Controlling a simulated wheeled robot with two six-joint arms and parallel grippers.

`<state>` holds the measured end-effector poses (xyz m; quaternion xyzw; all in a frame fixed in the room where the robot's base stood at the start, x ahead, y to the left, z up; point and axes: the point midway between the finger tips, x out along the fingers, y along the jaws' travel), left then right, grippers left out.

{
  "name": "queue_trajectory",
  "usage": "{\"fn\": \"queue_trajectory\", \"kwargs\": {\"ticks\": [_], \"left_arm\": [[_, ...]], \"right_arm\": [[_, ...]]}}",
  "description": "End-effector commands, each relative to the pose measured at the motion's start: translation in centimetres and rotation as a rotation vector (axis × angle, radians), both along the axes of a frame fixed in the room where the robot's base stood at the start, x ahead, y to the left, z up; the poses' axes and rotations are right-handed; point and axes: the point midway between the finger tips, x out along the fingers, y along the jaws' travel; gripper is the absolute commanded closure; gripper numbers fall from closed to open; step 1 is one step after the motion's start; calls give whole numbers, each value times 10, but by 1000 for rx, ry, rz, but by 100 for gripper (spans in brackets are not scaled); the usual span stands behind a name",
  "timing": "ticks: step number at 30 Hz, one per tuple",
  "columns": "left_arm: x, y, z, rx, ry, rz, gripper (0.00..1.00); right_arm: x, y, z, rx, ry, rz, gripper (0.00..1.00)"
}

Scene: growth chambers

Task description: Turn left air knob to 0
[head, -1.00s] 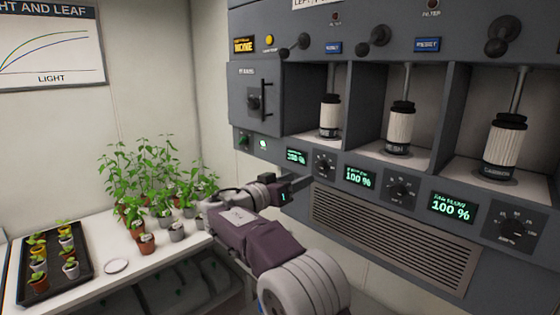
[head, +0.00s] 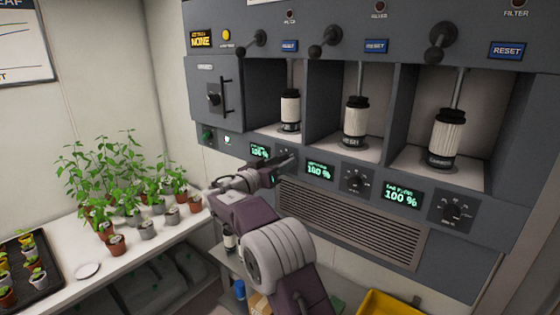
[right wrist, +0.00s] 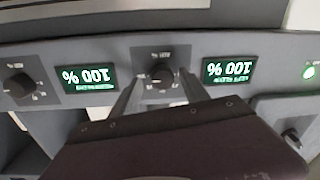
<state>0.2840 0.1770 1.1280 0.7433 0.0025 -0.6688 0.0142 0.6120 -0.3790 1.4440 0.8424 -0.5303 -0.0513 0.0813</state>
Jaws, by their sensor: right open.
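The left air knob is black and round on the grey panel. In the right wrist view, which is upside down, the left knob (right wrist: 160,76) lies between the tips of my open right gripper (right wrist: 160,88). I cannot tell whether the fingers reach around it or stop short. In the head view my right gripper (head: 286,165) is at the panel between the left display (head: 260,151) and middle display (head: 319,170), hiding this knob. Both displays read 100 %. The left display also shows in the right wrist view (right wrist: 228,70). My left gripper is not in view.
The middle knob (head: 355,181), right knob (head: 455,212) and right display (head: 402,198) are along the same panel. Cartridges (head: 355,122) stand in bays above. A vent grille (head: 350,225) is below. Potted plants (head: 115,240) stand on a white bench at left.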

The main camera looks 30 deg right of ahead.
Motion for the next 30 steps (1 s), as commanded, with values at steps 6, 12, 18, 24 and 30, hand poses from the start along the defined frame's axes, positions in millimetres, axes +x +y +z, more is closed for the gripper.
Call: {"fn": "queue_trajectory", "kwargs": {"ticks": [6, 12, 18, 24, 30], "left_arm": [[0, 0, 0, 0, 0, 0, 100], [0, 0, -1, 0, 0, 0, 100], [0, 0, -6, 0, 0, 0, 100], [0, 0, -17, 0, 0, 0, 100], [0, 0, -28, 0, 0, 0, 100]], "right_arm": [[0, 1, 0, 0, 0, 1, 91], [0, 1, 0, -1, 2, 2, 100], [0, 1, -1, -15, 37, 2, 100], [0, 1, -2, -61, 145, 3, 100], [0, 1, -2, -130, 312, 3, 100]]}}
